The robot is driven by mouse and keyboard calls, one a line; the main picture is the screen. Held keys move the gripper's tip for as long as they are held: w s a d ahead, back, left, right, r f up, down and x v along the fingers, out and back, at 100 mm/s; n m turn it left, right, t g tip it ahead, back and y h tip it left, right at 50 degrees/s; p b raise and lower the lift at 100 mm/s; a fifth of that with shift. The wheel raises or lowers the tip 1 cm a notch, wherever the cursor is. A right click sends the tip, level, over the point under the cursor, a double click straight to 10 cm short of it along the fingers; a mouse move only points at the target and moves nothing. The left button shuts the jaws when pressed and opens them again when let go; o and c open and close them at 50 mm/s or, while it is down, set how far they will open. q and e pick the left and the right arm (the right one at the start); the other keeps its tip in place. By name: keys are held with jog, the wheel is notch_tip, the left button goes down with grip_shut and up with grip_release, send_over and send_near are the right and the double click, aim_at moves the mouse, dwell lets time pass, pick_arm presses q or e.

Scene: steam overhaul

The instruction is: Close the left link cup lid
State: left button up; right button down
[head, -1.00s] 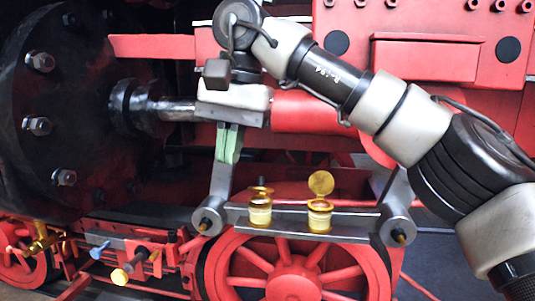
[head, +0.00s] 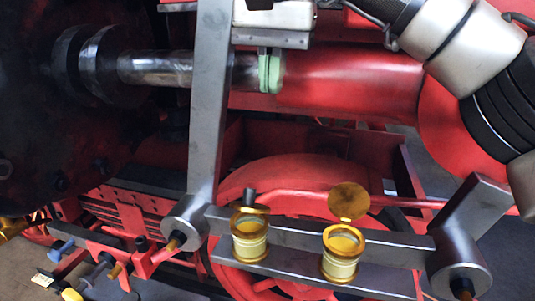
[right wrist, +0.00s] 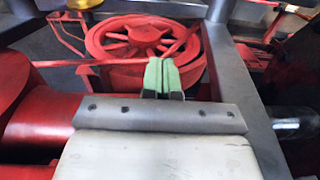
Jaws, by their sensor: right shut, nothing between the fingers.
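The left link cup (head: 250,240) is a pale-yellow cup with a brass rim on the grey link bar. Its brass lid (head: 250,209) shows as a thin, nearly edge-on plate above the rear of the rim, apart from the open mouth, with a dark knob on top. The right link cup (head: 341,256) has its round lid (head: 348,201) standing upright. My right gripper (head: 270,75), with green fingertips, is shut and empty, well above the left cup in the head view. My left gripper is out of view.
The grey link bar (head: 395,248) ends in pivots. A steel upright (head: 208,110) rises close left of my right gripper. The silver rod (head: 155,70) and red cylinder (head: 350,90) lie behind it. A red wheel (right wrist: 135,40) shows in the right wrist view.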

aim_at(252, 200)
jog(key=s+f, duration=0.1)
jog(key=f, duration=0.2)
jog(key=s+a+f+p, duration=0.1)
jog(key=f, duration=0.3)
jog(key=s+a+f, duration=0.1)
jog(key=f, duration=0.3)
jog(key=shift+s+f, duration=0.1)
jog(key=shift+f, duration=0.1)
jog(key=shift+s+a+f, duration=0.15)
jog(key=shift+s+f, duration=0.15)
jog(key=shift+f, duration=0.05)
jog(key=shift+w+f, duration=0.2)
jog(key=shift+w, duration=0.1)
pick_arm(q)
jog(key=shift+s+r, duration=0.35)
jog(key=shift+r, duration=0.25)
